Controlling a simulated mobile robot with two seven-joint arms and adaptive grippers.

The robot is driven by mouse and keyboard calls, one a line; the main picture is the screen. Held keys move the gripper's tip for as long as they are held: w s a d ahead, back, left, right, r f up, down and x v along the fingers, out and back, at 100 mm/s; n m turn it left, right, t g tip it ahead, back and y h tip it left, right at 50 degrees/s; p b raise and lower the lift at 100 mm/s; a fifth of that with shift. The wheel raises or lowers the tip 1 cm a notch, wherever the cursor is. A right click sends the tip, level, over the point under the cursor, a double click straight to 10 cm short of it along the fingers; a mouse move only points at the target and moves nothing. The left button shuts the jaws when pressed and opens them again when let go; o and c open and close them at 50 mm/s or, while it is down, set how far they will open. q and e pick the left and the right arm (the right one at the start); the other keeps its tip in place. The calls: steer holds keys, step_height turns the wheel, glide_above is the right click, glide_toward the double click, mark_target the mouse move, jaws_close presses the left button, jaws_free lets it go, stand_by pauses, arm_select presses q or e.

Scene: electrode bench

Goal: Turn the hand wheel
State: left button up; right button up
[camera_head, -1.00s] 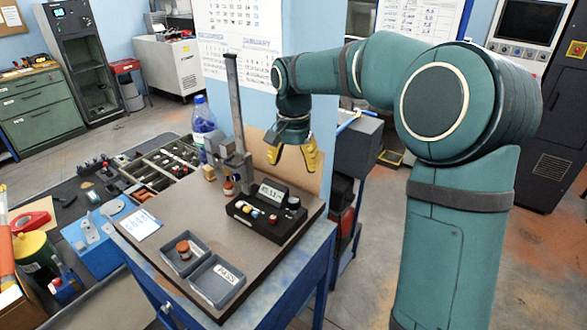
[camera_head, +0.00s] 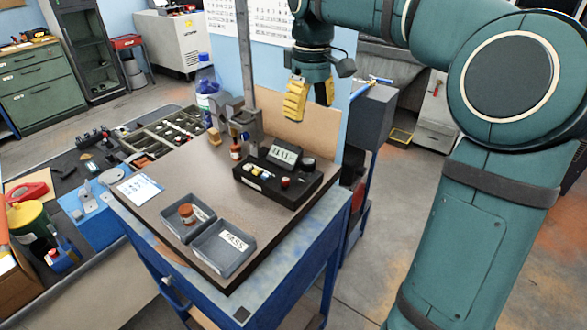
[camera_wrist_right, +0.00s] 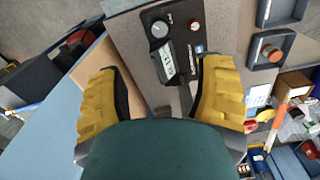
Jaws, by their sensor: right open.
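A measuring stand with a tall grey column (camera_head: 243,60) and a metal carriage (camera_head: 252,126) rises at the back of the bench. I cannot clearly make out a hand wheel on it. A small orange-brown piece (camera_head: 236,151) stands at its foot. My right gripper (camera_head: 310,96) is open and empty, with yellow fingers pointing down, to the right of the column and above the back of the bench, apart from the stand. In the right wrist view its fingers (camera_wrist_right: 162,70) are spread, with a black console (camera_wrist_right: 171,42) showing beyond and between them. My left gripper is not in view.
On the bench top (camera_head: 185,170) are the black console with display and knobs (camera_head: 278,178), a tray marked PASS (camera_head: 222,247), and a grey tray (camera_head: 182,230) holding an orange-brown piece (camera_head: 187,213). A blue-capped bottle (camera_head: 206,88) stands behind. A brown panel (camera_head: 297,132) borders the back edge.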

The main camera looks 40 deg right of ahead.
mark_target(308, 161)
step_height(308, 161, down, 14)
steer(key=b, duration=0.3)
steer(key=shift+s+r, duration=0.1)
steer(key=shift+r, duration=0.05)
jaws_close()
